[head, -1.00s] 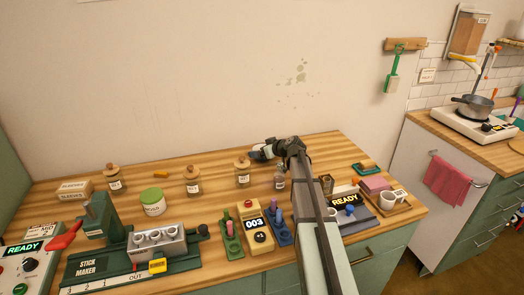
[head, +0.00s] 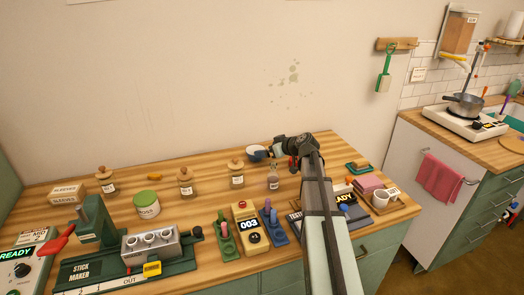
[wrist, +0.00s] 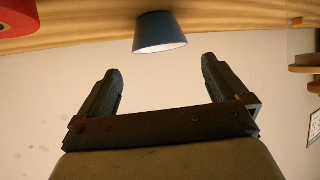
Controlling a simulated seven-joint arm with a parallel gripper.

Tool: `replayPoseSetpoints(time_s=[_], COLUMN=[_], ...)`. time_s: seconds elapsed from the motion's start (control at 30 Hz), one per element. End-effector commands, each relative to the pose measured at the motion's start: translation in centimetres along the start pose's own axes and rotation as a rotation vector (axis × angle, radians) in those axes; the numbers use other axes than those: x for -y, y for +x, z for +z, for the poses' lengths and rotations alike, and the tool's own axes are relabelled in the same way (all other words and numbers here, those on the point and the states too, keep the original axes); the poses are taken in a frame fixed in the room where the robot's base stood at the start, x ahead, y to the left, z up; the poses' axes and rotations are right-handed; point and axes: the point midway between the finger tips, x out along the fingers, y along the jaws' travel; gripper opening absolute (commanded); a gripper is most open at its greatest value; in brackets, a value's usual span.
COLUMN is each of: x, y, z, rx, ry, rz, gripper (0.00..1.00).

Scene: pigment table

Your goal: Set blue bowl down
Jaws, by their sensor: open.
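The blue bowl (head: 256,153) sits on the wooden table (head: 80,240) near its back edge, its pale inside showing in the head view. In the wrist view the bowl (wrist: 160,34) appears inverted, with its base against the tabletop at the top of the picture. My gripper (head: 274,149) is just right of the bowl in the head view. In the wrist view my gripper (wrist: 160,76) has its two fingers spread, with nothing between them. The bowl lies beyond the fingertips, with a visible gap.
A corked jar (head: 236,174) stands in front of the bowl and another small bottle (head: 273,178) is under my wrist. A counter device (head: 249,225) stands nearer the front. The back of the table left of the bowl is mostly clear.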

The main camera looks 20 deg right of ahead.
Motion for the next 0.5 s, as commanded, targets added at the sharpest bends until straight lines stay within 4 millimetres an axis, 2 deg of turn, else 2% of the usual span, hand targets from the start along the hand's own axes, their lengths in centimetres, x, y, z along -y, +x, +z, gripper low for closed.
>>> replayPoseSetpoints(time_s=[0.03,0.2,0.5], x=[0.1,0.0,0.0], y=[-0.9,-2.3,-2.8], z=[0.1,0.1,0.0], rx=[-0.001,0.0,0.0], ry=[0.001,0.0,0.0], rz=[0.002,0.0,-0.001], gripper=[1.0,1.0,1.0])
